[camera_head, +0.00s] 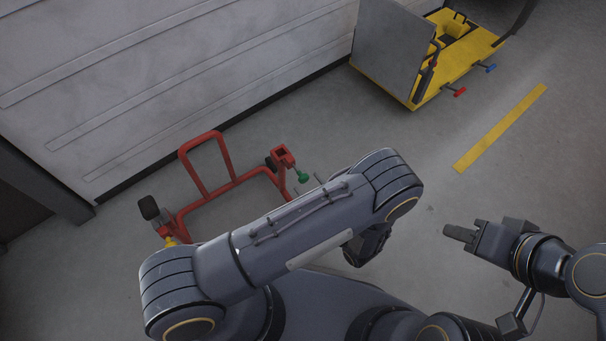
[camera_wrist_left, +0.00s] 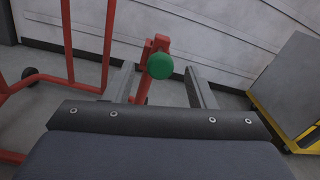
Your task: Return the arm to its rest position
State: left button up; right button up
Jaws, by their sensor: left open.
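My left arm crosses the middle of the head view, and its forearm hides most of the left gripper (camera_head: 308,185). Only its two fingertips show past the forearm, close to a green knob (camera_head: 302,177) on a red stand (camera_head: 208,196). In the left wrist view the two fingers of the left gripper (camera_wrist_left: 159,68) are apart. The green knob (camera_wrist_left: 160,66) shows in the gap between them, with clear space on both sides. My right gripper (camera_head: 447,233) is at the right, over bare floor, pointing left; its finger gap cannot be made out.
A yellow lift (camera_head: 418,90) with a grey panel, red and blue handles stands at the upper right. A grey wall (camera_head: 150,80) runs behind the red stand. A yellow line (camera_head: 500,128) marks the floor. Open floor lies between stand and lift.

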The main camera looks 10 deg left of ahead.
pick_arm(q)
jog(key=shift+v, duration=1.25)
jog(key=shift+a+r, duration=0.1)
